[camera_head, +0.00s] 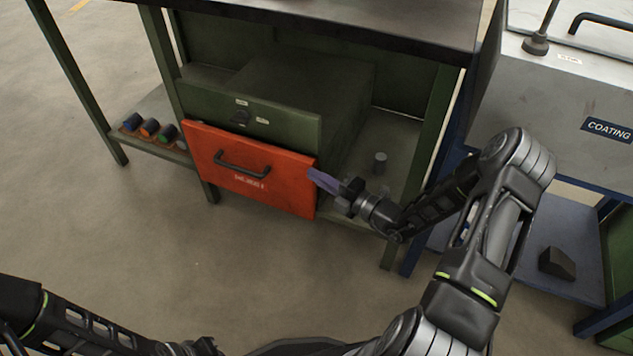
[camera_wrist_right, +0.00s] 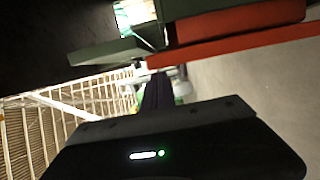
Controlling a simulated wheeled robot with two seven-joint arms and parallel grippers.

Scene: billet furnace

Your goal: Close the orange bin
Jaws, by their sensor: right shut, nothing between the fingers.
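The orange bin (camera_head: 250,172) is a drawer-like box with a dark handle, below a green drawer (camera_head: 250,115) in the green workbench. Its orange front stands out a little in front of the green drawer face. The orange front also shows along the top right of the right wrist view (camera_wrist_right: 240,42). My right gripper (camera_head: 322,181) has purple fingers, is shut and empty, and is at the right edge of the orange front; I cannot tell whether it touches. Its fingers look dark in the wrist view (camera_wrist_right: 157,92). My left arm shows at the bottom left; its fingers are not visible.
A lower shelf (camera_head: 160,108) at the left holds several small coloured cylinders. A grey coating machine (camera_head: 570,95) stands at the right. The floor in front of the bin is clear.

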